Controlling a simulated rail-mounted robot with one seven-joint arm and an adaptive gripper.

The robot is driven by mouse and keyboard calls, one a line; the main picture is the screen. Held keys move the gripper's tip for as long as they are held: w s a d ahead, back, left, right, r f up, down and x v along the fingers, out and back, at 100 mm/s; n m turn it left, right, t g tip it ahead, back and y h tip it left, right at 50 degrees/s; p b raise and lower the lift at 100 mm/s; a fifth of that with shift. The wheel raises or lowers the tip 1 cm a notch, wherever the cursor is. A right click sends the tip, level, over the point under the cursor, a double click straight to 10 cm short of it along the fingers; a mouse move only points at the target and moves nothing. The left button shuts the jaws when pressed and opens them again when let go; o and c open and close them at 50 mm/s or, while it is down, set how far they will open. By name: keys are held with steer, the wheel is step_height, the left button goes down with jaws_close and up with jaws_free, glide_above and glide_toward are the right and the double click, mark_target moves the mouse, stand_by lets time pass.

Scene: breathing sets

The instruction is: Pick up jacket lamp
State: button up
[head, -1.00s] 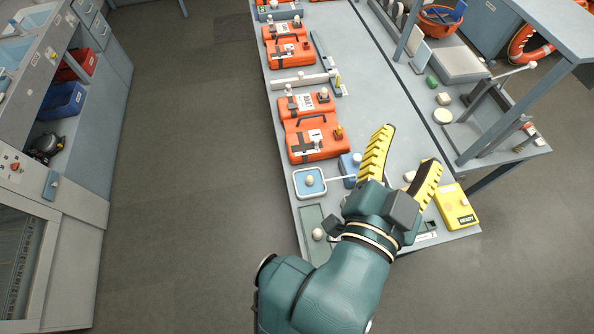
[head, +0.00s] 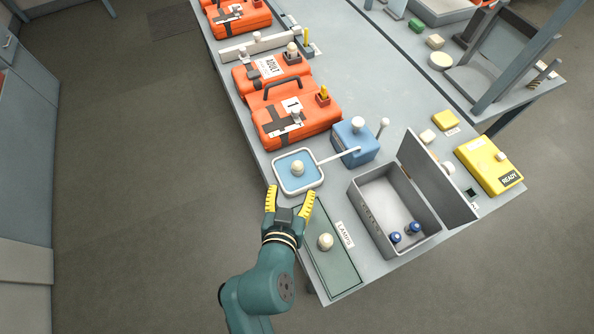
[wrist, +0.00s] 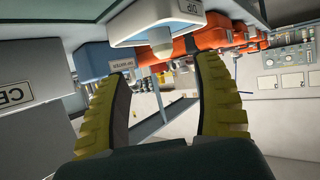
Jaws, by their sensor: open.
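No thing is legibly labelled a jacket lamp. In the head view a cream round-topped piece (head: 325,241) sits on a green panel (head: 343,278) beside a card reading LAMPS (head: 345,234). A similar cream knob (head: 297,168) sits in a blue-and-white square tray (head: 283,187). My gripper (head: 290,197) is open and empty, its yellow fingers at the table's left edge, close to the tray's near side and left of the green panel. The wrist view shows both fingers (wrist: 158,80) spread, with a white fitting (wrist: 160,26) and its rounded tip above them.
An open grey box (head: 362,190) with two blue-topped items stands right of the green panel, its lid raised. A blue block (head: 354,145), orange cases (head: 295,115) and a yellow READY case (head: 488,164) stand farther off. Open floor lies left of the table.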

mark_target(296, 172)
steer(key=b+x, duration=0.2)
steer(key=x, duration=0.9)
steer(key=shift+a, duration=0.1)
steer(key=shift+c, duration=0.3)
jaws_close()
